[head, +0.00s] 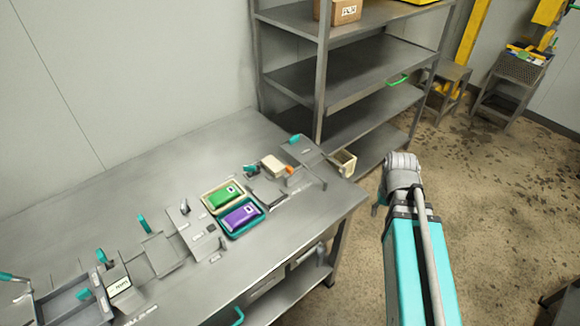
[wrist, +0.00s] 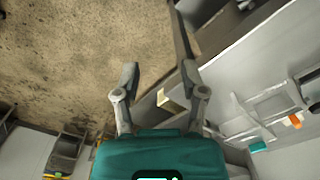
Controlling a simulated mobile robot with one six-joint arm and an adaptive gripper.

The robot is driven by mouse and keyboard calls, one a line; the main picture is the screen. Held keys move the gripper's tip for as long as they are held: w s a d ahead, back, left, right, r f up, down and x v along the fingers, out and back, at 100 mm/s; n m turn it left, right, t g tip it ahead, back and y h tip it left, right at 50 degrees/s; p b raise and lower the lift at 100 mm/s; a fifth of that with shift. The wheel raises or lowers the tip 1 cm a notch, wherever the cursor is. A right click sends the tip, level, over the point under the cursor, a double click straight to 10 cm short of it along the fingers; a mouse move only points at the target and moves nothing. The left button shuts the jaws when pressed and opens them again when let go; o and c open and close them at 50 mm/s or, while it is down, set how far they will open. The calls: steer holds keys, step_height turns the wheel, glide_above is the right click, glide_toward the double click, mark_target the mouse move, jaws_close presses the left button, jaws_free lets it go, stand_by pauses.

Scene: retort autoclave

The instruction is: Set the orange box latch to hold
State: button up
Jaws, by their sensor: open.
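A small orange latch-like part (head: 290,169) sits on a grey fixture near the right end of the metal table, beside a cream box (head: 273,165). An orange part also shows at the right of the wrist view (wrist: 294,121), on light grey fittings. I cannot tell its setting. My gripper (wrist: 160,72) is open and empty, its two fingers apart. It hangs over the floor beyond the table's right end, well apart from the orange part. In the head view my wrist hides most of the gripper.
The table (head: 100,190) holds a green and a purple pack in trays (head: 236,209), plus several grey fixtures with teal handles. A grey shelf rack (head: 320,70) stands behind.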

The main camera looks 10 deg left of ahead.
steer(key=w+a+r+n+p, duration=0.3)
steer(key=w+a, duration=0.3)
steer(key=a, duration=0.2)
steer(key=w+a+r+n+p, duration=0.2)
steer(key=w+a+r+p, duration=0.1)
steer(key=w+a, duration=0.4)
step_height(320, 180, up, 4)
steer(key=n+p, duration=0.3)
steer(key=n, duration=0.1)
glide_above(289, 168)
steer(key=shift+w+f, duration=0.1)
steer(key=shift+f, duration=0.05)
steer(key=shift+f, duration=0.15)
step_height(289, 168, down, 14)
steer(key=b, duration=1.3)
steer(key=shift+r+b, duration=0.25)
steer(key=shift+b, duration=0.05)
jaws_close()
